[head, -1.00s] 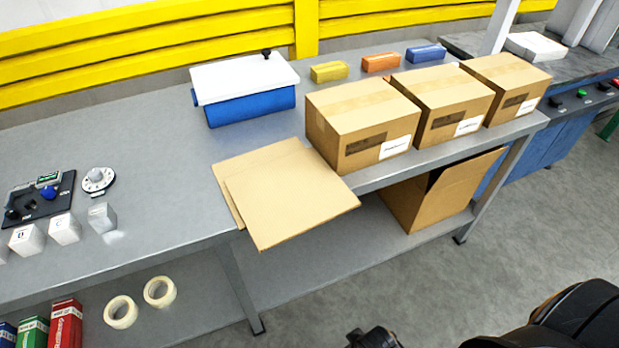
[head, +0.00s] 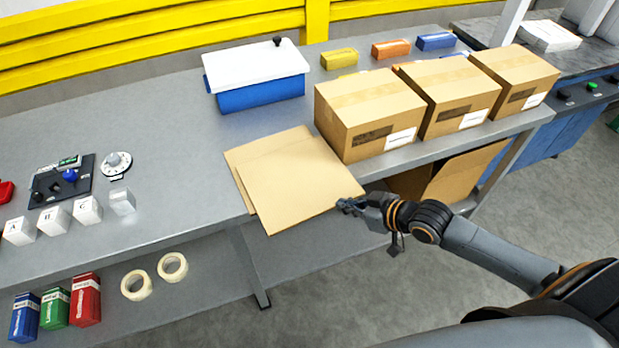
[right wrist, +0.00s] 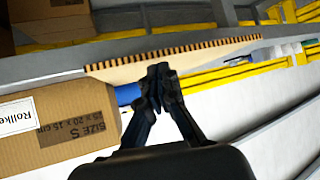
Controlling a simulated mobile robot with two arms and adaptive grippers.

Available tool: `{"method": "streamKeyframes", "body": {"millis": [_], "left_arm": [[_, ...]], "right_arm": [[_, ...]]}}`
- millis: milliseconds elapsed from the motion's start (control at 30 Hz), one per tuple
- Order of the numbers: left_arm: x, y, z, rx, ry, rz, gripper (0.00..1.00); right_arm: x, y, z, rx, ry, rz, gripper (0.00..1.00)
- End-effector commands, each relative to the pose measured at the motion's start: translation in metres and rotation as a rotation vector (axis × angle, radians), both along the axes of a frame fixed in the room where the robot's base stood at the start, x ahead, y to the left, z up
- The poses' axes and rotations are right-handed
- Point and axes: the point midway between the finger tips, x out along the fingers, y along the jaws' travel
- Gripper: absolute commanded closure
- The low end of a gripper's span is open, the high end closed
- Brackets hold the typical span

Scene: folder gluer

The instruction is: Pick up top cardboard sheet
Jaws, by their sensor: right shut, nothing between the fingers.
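The top cardboard sheet (head: 300,185) lies flat on the grey bench, its front corner reaching past the front edge. A second sheet (head: 238,155) lies under it and shows along its left side. My right gripper (head: 345,206) is at the right corner of the top sheet. In the right wrist view, my right gripper (right wrist: 158,72) has its fingers together, close to the corrugated edge of a sheet (right wrist: 185,52). Nothing is held between the fingers. Whether they touch the sheet I cannot tell. My left gripper is not in view.
Closed cardboard boxes (head: 370,115) stand right of the sheets. A blue bin with a white lid (head: 258,85) stands behind them. White blocks (head: 87,210) and a control panel (head: 62,187) are at left. Tape rolls (head: 137,285) sit on the lower shelf.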

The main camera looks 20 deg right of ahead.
Motion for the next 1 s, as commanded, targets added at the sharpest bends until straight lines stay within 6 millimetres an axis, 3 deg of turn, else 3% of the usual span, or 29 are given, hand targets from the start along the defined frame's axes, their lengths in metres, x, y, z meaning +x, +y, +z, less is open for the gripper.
{"method": "streamKeyframes", "body": {"millis": [267,733,900,1000], "left_arm": [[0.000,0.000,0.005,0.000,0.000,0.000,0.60],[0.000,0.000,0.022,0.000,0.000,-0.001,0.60],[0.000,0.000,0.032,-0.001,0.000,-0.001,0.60],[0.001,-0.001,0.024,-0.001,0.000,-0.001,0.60]], "right_arm": [[0.023,0.009,0.004,0.008,-0.011,-0.003,1.00],[0.104,0.054,0.004,0.006,-0.008,-0.001,1.00],[0.107,0.056,-0.006,0.003,-0.003,-0.001,1.00],[0.107,0.057,-0.014,0.003,-0.006,0.000,1.00]]}}
